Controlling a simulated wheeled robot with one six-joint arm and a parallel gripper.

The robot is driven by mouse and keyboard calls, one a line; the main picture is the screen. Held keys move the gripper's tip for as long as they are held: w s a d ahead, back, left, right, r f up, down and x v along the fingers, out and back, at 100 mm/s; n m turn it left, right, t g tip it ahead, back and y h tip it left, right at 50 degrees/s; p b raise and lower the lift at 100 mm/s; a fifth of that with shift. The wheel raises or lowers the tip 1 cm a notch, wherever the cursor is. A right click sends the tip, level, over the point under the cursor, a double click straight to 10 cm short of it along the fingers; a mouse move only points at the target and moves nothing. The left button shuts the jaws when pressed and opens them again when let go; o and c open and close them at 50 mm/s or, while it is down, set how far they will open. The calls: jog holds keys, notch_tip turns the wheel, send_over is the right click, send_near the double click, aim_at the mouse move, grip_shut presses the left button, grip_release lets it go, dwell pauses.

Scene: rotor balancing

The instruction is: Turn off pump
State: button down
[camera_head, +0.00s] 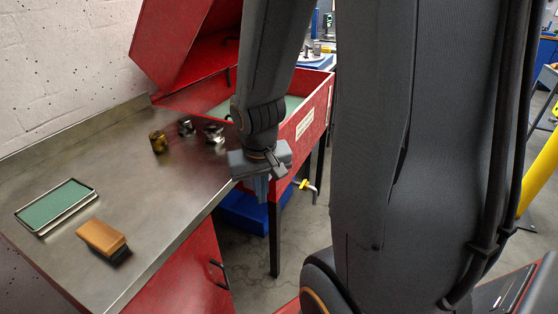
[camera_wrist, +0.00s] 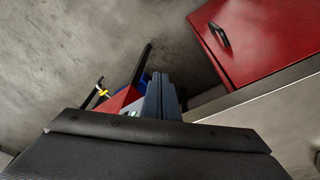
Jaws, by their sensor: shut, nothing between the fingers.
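My gripper (camera_head: 262,188) points down just beyond the right edge of the metal bench, beside the front of the red parts washer (camera_head: 318,108). Its fingers (camera_wrist: 161,96) are shut with nothing between them. A small green and white spot (camera_wrist: 133,114) shows on the washer (camera_wrist: 120,101) beside the fingers in the wrist view; I cannot tell if it is the pump switch. A white label (camera_head: 305,124) is on the washer's side. A pipe with a yellow valve handle (camera_head: 304,184) hangs below the washer and also shows in the wrist view (camera_wrist: 102,93).
The metal bench (camera_head: 150,215) holds a green-lined tray (camera_head: 55,204), a brown brush (camera_head: 102,238), a brass part (camera_head: 158,142) and silver parts (camera_head: 214,133). A blue bin (camera_head: 243,214) stands under the washer. The raised red lid (camera_head: 180,45) is behind. A red cabinet (camera_wrist: 262,38) has a black handle.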

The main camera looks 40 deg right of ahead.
jog(key=w+d+r+m+t+p, duration=0.1)
jog(key=w+d+m+t+p, duration=0.1)
jog(key=d, duration=0.6)
jog(key=w+d+r+m+t+p, duration=0.1)
jog(key=w+d+m+t+p, duration=0.1)
jog(key=d+m, duration=0.3)
jog(key=shift+d+m+t, duration=0.3)
jog(key=shift+d+t, duration=0.5)
jog(key=shift+d, duration=0.7)
jog(key=shift+w, duration=0.15)
jog(key=w+a+f, duration=0.1)
jog(key=w+f, duration=0.6)
jog(key=w, duration=0.2)
jog(key=shift+w, duration=0.3)
jog(key=shift+f, duration=0.1)
jog(key=shift+w+a, duration=0.15)
jog(key=shift+w, duration=0.05)
jog(key=shift+r+p, duration=0.2)
jog(key=shift+p, duration=0.2)
